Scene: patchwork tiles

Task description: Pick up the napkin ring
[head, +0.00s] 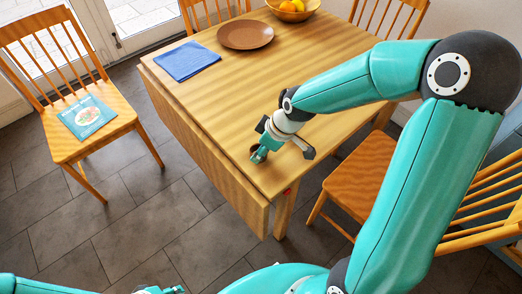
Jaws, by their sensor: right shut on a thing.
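My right gripper (258,156) is low over the near corner of the wooden table (215,110). It is shut on a small dark thing, which I take to be the napkin ring (254,151). The fingers hide much of it, and I cannot tell whether it touches the tabletop. My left gripper (165,290) shows only as a sliver at the bottom edge, well below the table; its jaws cannot be made out.
A blue folded napkin (188,61), a brown plate (245,35) and a fruit bowl (292,11) are on the table. A chair (100,140) at left holds a book (87,117). Another chair (358,178) stands close at right. The table's middle is clear.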

